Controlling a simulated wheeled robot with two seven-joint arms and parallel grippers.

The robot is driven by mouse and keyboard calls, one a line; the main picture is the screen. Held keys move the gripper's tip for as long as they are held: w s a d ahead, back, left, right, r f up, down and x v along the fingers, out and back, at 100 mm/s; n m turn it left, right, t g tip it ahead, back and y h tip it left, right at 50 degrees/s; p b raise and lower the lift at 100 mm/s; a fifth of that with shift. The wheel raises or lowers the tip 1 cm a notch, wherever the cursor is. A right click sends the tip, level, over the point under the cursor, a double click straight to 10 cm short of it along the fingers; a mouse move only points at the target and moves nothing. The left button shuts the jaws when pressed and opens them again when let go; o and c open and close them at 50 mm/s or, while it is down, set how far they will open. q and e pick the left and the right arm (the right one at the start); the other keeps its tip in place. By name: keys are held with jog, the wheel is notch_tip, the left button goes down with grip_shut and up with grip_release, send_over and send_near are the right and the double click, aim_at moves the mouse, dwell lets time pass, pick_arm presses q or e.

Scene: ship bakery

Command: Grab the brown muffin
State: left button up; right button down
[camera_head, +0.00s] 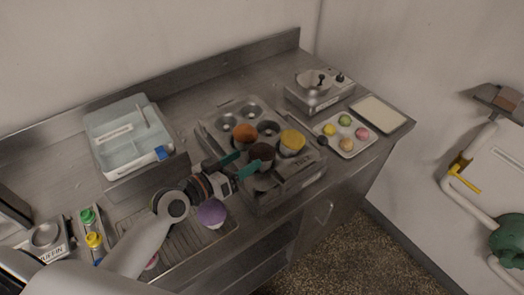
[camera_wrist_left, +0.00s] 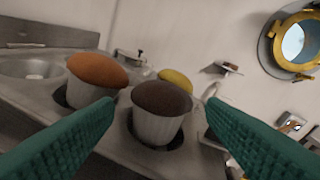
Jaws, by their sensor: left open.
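The brown muffin (camera_head: 261,152) has a dark top and a pale ribbed wrapper. It sits upright in a cup of the metal muffin tin (camera_head: 288,183). In the left wrist view the brown muffin (camera_wrist_left: 162,98) appears centred between my two teal fingers. My left gripper (camera_head: 240,165) is open and empty, with its fingertips close to the near side of the brown muffin. Whether a finger touches it I cannot tell. An orange muffin (camera_head: 245,132) and a yellow muffin (camera_head: 292,141) sit in other cups close by. My right gripper is not in view.
A purple-topped muffin (camera_head: 211,213) lies on the rack (camera_head: 185,243) below my left gripper. A pale blue-grey bin (camera_head: 117,125) stands at the left. A tray (camera_head: 362,145) with several small coloured pieces and a cream board (camera_head: 378,113) lie at the right.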

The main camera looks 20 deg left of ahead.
aim_at(252, 157)
pick_arm(q)
jog(key=p+x, duration=0.1)
jog(key=x, duration=0.1)
jog(key=shift+w+d+p, duration=0.3)
jog(key=shift+x, duration=1.1)
jog(key=shift+w+d+f, duration=0.1)
jog(key=shift+w+f, duration=0.05)
jog(key=shift+f, duration=0.05)
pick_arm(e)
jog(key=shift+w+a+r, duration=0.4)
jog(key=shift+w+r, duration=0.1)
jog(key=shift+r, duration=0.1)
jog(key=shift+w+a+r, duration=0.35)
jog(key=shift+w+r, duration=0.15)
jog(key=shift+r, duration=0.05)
pick_arm(q)
jog(key=c, duration=0.4)
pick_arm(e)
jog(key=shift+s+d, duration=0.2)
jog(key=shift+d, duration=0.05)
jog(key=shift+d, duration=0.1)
